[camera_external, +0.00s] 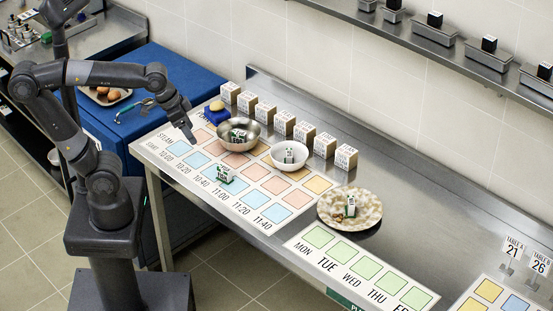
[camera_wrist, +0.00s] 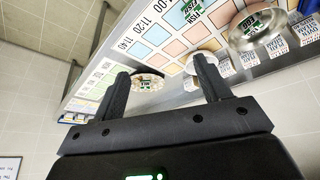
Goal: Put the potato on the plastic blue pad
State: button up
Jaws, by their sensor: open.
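A small yellow rounded thing, which looks like the potato (camera_external: 217,105), sits on top of the plastic blue pad (camera_external: 210,116) at the far left of the steel table. My gripper (camera_external: 192,138) is over the left part of the table, in front of the pad and apart from the potato. Its two fingers also show in the wrist view (camera_wrist: 160,78), spread with nothing between them.
A metal bowl (camera_external: 238,142), a white bowl (camera_external: 289,160) and a round plate (camera_external: 322,213) hold small labelled blocks. Several labelled boxes (camera_external: 284,122) line the back. A tray of brown rounded items (camera_external: 88,92) is on the blue cabinet (camera_external: 205,82).

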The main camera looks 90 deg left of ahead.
jog(key=s+d+f+m, duration=0.2)
jog(key=s+d, duration=0.2)
jog(key=shift+m+t+h, duration=0.3)
jog(key=shift+t, duration=0.1)
jog(key=shift+s, duration=0.1)
dwell(0.9)
